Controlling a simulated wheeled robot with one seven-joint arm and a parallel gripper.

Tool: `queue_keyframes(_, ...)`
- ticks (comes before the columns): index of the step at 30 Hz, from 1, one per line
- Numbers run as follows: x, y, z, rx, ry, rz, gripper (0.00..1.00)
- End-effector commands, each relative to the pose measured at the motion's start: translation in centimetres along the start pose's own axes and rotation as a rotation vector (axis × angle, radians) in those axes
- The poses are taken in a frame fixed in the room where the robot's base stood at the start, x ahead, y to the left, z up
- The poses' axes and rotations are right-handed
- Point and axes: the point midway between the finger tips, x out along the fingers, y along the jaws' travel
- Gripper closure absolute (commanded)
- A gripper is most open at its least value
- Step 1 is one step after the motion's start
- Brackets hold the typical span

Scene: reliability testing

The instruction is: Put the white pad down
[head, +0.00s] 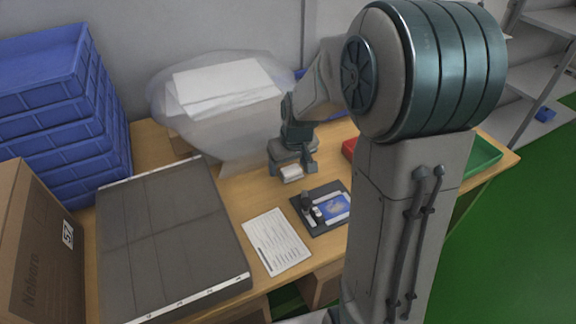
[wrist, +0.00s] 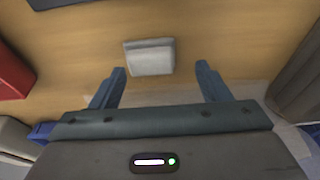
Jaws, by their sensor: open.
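The white pad (wrist: 150,57) is a small pale block on the wooden table. In the wrist view it lies just beyond my fingertips, roughly midway between them, with a visible gap to each finger. It also shows in the head view (head: 291,173), right below my gripper (head: 291,168). In the wrist view my gripper (wrist: 162,72) has its two blue-grey fingers spread wide, with nothing between them. The pad appears to rest flat on the wood, though its underside is hidden.
A dark board with a blue card (head: 335,207) and a printed sheet (head: 277,242) lie in front. A large dark grey mat (head: 165,240) covers the left. A plastic bag with white sheets (head: 222,88) stands behind. A red bin (wrist: 12,72) and green tray (head: 486,160) are rightward.

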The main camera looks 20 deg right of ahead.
Motion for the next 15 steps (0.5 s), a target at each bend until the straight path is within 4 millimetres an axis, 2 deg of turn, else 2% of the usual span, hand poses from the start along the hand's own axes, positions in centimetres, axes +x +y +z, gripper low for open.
queue_keyframes(1,-1.3,0.0,-0.1,0.0,0.005,0.002,0.3)
queue_keyframes(9,-7.1,0.0,-0.1,0.001,0.006,0.002,0.3)
queue_keyframes(15,-9.7,0.0,0.0,0.001,0.002,0.001,0.3)
